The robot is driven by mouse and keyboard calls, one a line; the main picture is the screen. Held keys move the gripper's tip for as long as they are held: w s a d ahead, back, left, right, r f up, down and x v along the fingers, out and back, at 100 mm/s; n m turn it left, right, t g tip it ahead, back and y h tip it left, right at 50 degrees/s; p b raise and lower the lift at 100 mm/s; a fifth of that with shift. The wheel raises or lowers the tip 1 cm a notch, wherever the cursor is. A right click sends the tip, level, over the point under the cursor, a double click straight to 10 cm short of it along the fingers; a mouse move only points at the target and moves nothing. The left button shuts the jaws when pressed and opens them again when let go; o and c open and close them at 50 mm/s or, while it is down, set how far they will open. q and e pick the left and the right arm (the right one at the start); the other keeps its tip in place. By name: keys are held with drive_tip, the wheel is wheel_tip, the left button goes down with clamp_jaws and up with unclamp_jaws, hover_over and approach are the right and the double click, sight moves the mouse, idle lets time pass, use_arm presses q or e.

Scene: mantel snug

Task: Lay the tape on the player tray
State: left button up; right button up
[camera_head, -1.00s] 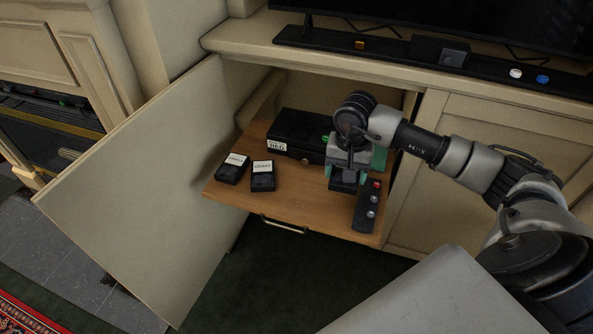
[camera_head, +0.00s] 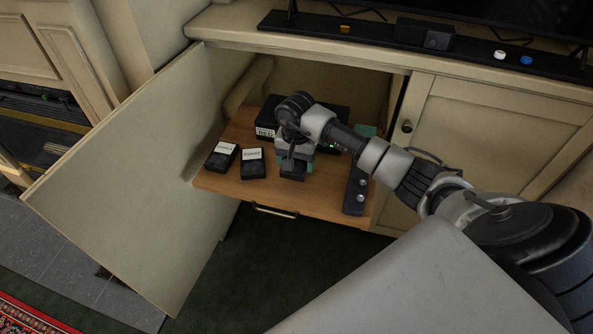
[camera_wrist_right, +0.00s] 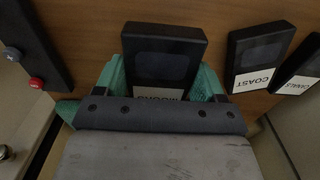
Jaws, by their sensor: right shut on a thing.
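The wooden player tray (camera_head: 325,198) extends from the open cabinet. My right gripper (camera_head: 293,167) is over its middle, pointing down, with its teal fingers shut on a black tape (camera_head: 292,180). In the right wrist view, the held tape (camera_wrist_right: 165,60) sits between the fingers (camera_wrist_right: 162,85), its white label partly hidden. I cannot tell whether it touches the wood. Two other black tapes lie on the tray's left: the Coast tape (camera_head: 252,167) and the Canals tape (camera_head: 220,158). Both also show in the wrist view, the Coast tape (camera_wrist_right: 258,60) being nearer. My left gripper is not in view.
A black player box (camera_head: 266,119) stands at the back of the tray, partly behind my arm. A dark remote (camera_head: 355,193) with buttons lies at the right edge. The open cabinet door (camera_head: 125,185) stands left. Bare wood shows between the remote and held tape.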

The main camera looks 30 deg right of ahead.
sight(297, 169)
wheel_tip(297, 169, down, 4)
drive_tip(key=shift+r, duration=0.2)
drive_tip(key=shift+f, duration=0.1)
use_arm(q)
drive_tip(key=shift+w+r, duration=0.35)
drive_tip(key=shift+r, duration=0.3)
use_arm(e)
drive_tip(key=o, duration=1)
drive_tip(key=shift+f, duration=0.1)
drive_tip(key=shift+c, duration=0.2)
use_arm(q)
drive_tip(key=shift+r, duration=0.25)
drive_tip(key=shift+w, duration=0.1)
use_arm(e)
drive_tip(key=shift+r, duration=0.4)
use_arm(q)
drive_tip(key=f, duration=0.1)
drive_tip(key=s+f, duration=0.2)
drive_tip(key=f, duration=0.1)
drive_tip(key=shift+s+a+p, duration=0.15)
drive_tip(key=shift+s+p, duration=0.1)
drive_tip(key=shift+p, duration=0.15)
use_arm(e)
wheel_tip(297, 169, up, 12)
drive_tip(key=shift+f, duration=0.25)
